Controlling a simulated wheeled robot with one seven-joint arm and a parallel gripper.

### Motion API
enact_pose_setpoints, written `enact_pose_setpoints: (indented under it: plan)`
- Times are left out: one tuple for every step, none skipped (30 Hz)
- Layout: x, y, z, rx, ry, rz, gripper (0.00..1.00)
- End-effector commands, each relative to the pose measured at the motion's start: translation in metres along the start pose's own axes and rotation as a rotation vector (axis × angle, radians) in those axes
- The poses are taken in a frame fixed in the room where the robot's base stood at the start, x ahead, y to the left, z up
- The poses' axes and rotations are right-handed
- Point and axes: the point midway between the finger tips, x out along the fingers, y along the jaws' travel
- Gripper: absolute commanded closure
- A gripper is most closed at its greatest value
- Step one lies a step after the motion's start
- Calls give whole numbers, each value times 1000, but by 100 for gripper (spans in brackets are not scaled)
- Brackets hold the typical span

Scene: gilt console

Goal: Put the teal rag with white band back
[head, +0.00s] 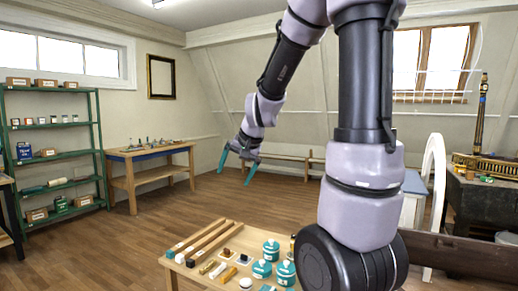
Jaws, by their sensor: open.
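My gripper (236,169) hangs in mid-air in the head view, pointing down, beyond the low wooden table (232,237). Its two teal fingers are spread apart with nothing between them. I cannot make out the teal rag with white band for certain. A small teal patch (268,288) shows at the bottom edge of the picture, on the table's near part; it is cut off, so I cannot tell what it is. My own arm hides the table's right side.
Several teal tins (271,250) with pale bands and long wooden bars (197,238) crowd the low table. A green shelf unit (50,150) and a workbench (152,159) stand at left. A dark chest (485,203) stands at right. The wooden floor (130,245) between is clear.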

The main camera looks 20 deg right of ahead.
Motion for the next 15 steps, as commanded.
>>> enact_pose_setpoints:
  plan:
    - [-29, -4, 8, -27, 11, -20, 0]
    - [-43, -5, 13, -42, 10, -27, 0]
    - [-62, -5, 21, -61, 11, -35, 0]
    - [-75, -5, 28, -75, 11, -39, 0]
    - [-88, -4, 35, -89, 13, -43, 0]
    - [-105, -1, 44, -107, 16, -46, 0]
    - [-116, 1, 51, -119, 18, -47, 0]
    - [-127, 4, 58, -131, 20, -47, 0]
    - [-140, 8, 66, -144, 23, -47, 0]
    - [-148, 11, 72, -154, 26, -45, 0]
    - [-156, 14, 78, -162, 29, -43, 0]
    - [-164, 18, 85, -170, 31, -41, 0]
    - [-170, 20, 89, -177, 34, -39, 0]
    - [-174, 23, 93, -180, 35, -37, 0]
    - [-179, 26, 98, -186, 38, -34, 0]
